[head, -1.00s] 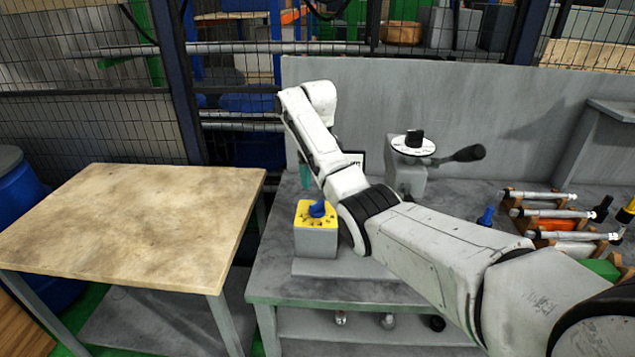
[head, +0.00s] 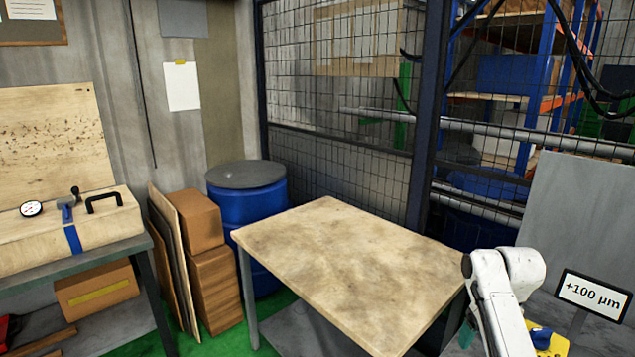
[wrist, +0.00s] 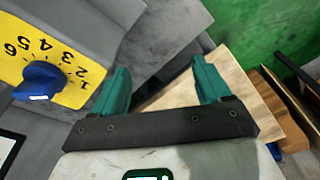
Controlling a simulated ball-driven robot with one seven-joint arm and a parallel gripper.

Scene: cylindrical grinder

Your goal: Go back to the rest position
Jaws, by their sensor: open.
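My gripper shows in the wrist view (wrist: 163,88) with two teal fingers spread apart and nothing between them. In the head view my white arm reaches in at the lower right, and the fingers are mostly hidden there. A yellow dial plate (wrist: 72,92) with numbers and a blue knob (wrist: 42,82) lies left of the gripper in the wrist view, apart from the fingers. The knob also shows at the lower right of the head view (head: 541,338), partly cut off.
A bare wooden-topped table (head: 350,270) stands in the middle. Behind it are a blue barrel (head: 248,210) and cardboard boxes (head: 213,285). A sign reading "+100 µm" (head: 594,294) stands right of my arm. A workbench with a wooden case (head: 70,232) is at the left.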

